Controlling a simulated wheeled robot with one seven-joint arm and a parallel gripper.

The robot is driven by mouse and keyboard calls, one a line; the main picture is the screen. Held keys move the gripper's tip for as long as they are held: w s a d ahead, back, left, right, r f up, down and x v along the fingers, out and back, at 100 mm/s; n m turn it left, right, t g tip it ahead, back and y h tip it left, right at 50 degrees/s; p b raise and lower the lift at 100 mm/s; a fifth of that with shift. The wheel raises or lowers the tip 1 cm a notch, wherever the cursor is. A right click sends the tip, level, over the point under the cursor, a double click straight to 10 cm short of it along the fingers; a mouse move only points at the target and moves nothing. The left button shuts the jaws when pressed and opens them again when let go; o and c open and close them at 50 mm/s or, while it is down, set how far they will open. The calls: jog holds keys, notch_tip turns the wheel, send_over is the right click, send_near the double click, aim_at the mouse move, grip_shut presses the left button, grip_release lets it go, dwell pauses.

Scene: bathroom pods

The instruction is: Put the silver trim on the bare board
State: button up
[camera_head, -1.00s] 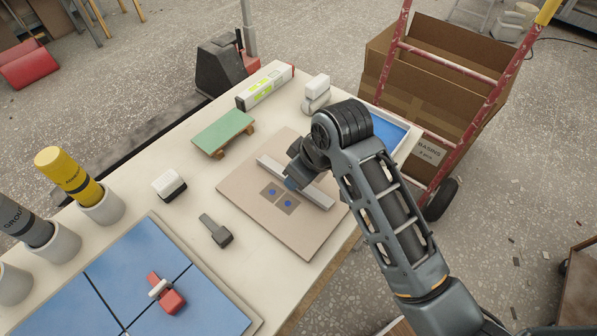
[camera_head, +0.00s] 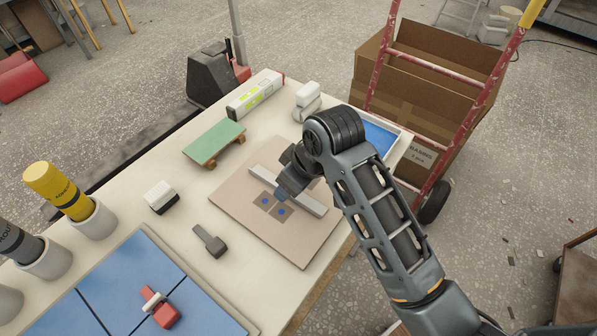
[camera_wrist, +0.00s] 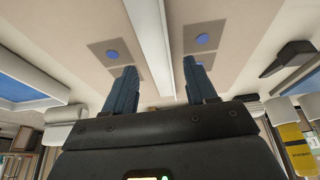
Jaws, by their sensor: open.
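The silver trim (camera_head: 308,203) is a long, straight pale-grey bar lying across the beige board (camera_head: 292,248) on the table. It also shows in the wrist view (camera_wrist: 150,35), running between my fingers. Grey square patches with blue dots (camera_head: 281,212) mark the board beside the trim; in the wrist view, dotted patches show on both sides of it. My gripper (camera_wrist: 160,66) is open, its two dark fingers on either side of the trim, apparently not pressing on it. In the head view my gripper (camera_head: 283,190) is over the trim's middle, and my wrist hides part of the trim.
A green board (camera_head: 214,142) on wooden blocks, a long white box (camera_head: 255,95) and a white-and-black block (camera_head: 160,196) stand left of and behind the board. A dark tool (camera_head: 210,241) and blue tiles (camera_head: 95,285) lie nearer. A red hand truck (camera_head: 440,65) stands right.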

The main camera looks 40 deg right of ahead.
jog(key=v, duration=1.1)
jog(key=shift+r, duration=0.3)
jog(key=shift+s, duration=0.1)
jog(key=s+f, duration=0.1)
jog(key=f, duration=0.1)
jog(key=s+f+m+t, duration=0.1)
jog(key=s+f, duration=0.1)
jog(key=s+a+f+t, duration=0.1)
jog(key=f, duration=0.2)
jog(key=shift+s, duration=0.4)
jog(key=s+t, duration=0.1)
jog(key=s, duration=0.1)
jog(key=s+f+m, duration=0.1)
jog(key=s, duration=0.1)
jog(key=s+f+t+h, duration=0.1)
jog(key=s, duration=0.1)
jog(key=shift+t, duration=0.3)
jog(key=s+r+t, duration=0.3)
jog(key=s+r, duration=0.2)
jog(key=s, duration=0.4)
jog(key=s+r+m+t, duration=0.1)
jog(key=s+r+t, duration=0.1)
jog(key=s+r, duration=0.3)
jog(key=s, duration=0.4)
jog(key=shift+a+r+m+t, duration=0.2)
jog(key=shift+r+m+t, duration=0.1)
jog(key=shift+t, duration=0.1)
jog(key=shift+f+b, duration=0.5)
jog(key=shift+b, duration=0.2)
